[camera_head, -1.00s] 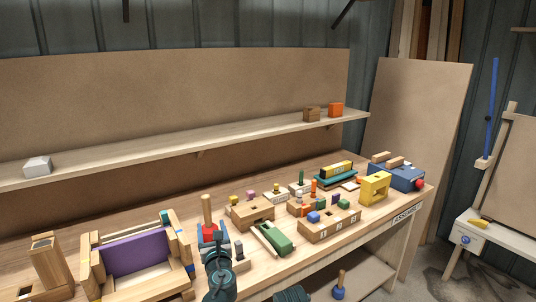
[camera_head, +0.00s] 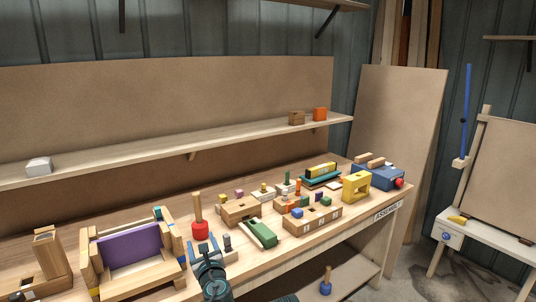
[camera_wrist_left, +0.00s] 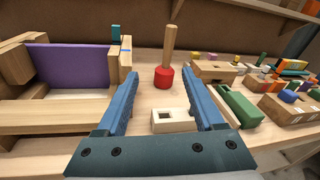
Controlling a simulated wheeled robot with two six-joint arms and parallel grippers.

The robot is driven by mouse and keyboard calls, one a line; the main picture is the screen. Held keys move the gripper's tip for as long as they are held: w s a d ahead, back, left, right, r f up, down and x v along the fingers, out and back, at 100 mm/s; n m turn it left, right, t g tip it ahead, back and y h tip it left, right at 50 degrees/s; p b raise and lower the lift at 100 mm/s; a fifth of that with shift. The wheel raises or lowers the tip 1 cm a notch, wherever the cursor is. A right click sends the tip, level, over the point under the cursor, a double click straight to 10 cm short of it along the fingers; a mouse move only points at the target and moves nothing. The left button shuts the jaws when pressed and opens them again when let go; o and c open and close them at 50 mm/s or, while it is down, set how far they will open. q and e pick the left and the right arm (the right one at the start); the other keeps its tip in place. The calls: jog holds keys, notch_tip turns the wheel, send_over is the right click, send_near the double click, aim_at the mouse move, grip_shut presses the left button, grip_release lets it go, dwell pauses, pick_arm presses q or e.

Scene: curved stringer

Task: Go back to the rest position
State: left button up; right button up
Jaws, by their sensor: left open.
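My left gripper (camera_head: 209,258) is at the bottom of the head view, over the front of the workbench. In the left wrist view its two blue fingers (camera_wrist_left: 160,78) are wide apart with nothing held between them. A red cylinder with a wooden handle (camera_head: 200,229) stands upright on the bench just beyond the fingertips; it also shows in the left wrist view (camera_wrist_left: 164,77). A pale block with a square hole (camera_wrist_left: 170,120) lies below and between the fingers. My right gripper does not show.
A wooden frame with a purple panel (camera_head: 128,246) stands left of the gripper. A green block (camera_head: 262,232), a numbered wooden block (camera_head: 312,221) and a yellow block (camera_head: 355,186) lie to the right. A shelf (camera_head: 160,155) runs behind the bench.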

pick_arm(q)
jog(key=s+d+f+n+g+p, duration=0.1)
jog(key=s+f+n+g+p, duration=0.2)
jog(key=s+f+n+g, duration=0.9)
jog(key=s+d+f+n+g+h+p, duration=0.1)
jog(key=s+d+n+g+h, duration=0.1)
jog(key=s+d+n, duration=0.4)
jog(key=s+d+f+n+g+h, duration=0.2)
jog(key=s+d+n+h, duration=0.1)
jog(key=s+d+n, duration=0.3)
jog(key=shift+s+d+f+n+h+p, duration=0.3)
jog(key=shift+s+n+p, duration=0.1)
jog(key=shift+n, duration=0.2)
